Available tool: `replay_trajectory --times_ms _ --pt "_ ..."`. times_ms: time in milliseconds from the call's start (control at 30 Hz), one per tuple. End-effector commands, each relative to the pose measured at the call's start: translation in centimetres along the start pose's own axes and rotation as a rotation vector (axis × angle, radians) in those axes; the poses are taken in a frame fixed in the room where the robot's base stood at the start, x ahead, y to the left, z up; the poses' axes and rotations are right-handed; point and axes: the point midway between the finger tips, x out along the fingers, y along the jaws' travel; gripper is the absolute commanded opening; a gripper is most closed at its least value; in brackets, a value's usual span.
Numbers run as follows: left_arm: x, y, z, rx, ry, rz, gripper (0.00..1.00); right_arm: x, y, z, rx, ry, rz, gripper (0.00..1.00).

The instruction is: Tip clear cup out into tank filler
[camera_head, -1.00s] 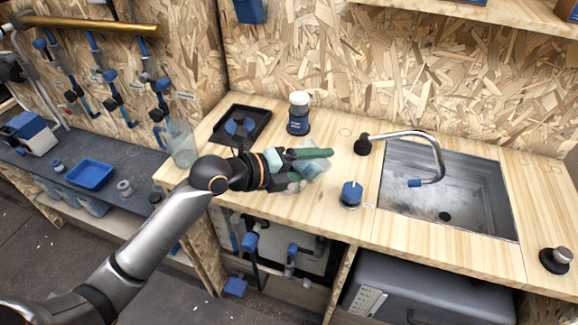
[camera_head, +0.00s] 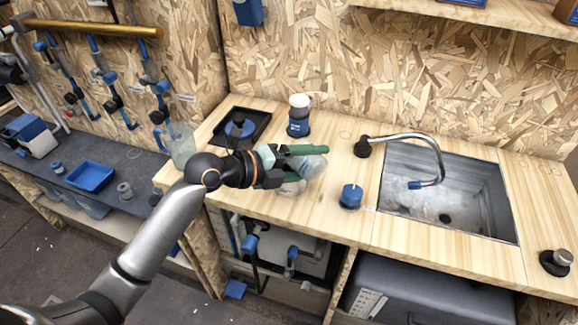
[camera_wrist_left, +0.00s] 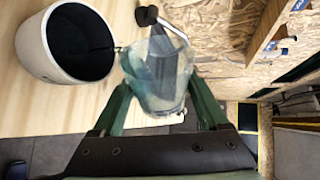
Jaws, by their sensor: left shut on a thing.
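My left gripper (camera_head: 322,163) has green fingers and is shut on the clear cup (camera_head: 312,166), held above the wooden counter left of the sink. The wrist view shows the see-through cup (camera_wrist_left: 158,78) between both fingers (camera_wrist_left: 160,103). It looks tilted; its contents cannot be made out. A pale round vessel with a dark, open inside (camera_wrist_left: 62,48) stands close beside the cup in the wrist view. In the head view a pale shape (camera_head: 291,188) shows just under the gripper, mostly hidden. I cannot tell for sure which thing is the tank filler. My right gripper is not in view.
A white-topped dark blue jar (camera_head: 299,115) and a black tray (camera_head: 262,115) stand behind the gripper. A clear jug (camera_head: 181,145) is at the counter's left end. A blue knob (camera_head: 351,196) and the sink (camera_head: 455,190) with its tap (camera_head: 436,155) lie to the right.

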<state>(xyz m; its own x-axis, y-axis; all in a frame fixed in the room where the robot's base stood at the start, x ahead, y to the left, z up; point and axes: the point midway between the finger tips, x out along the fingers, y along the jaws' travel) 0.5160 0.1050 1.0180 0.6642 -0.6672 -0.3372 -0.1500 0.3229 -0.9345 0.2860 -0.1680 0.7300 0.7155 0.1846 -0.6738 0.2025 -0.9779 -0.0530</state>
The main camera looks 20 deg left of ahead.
Motion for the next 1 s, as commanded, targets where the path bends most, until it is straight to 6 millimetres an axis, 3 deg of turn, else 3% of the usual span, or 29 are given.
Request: replay_trajectory --times_ms 1000 --pt "-0.32 -0.53 0.38 -0.144 0.047 -0.05 0.19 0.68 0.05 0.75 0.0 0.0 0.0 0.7"
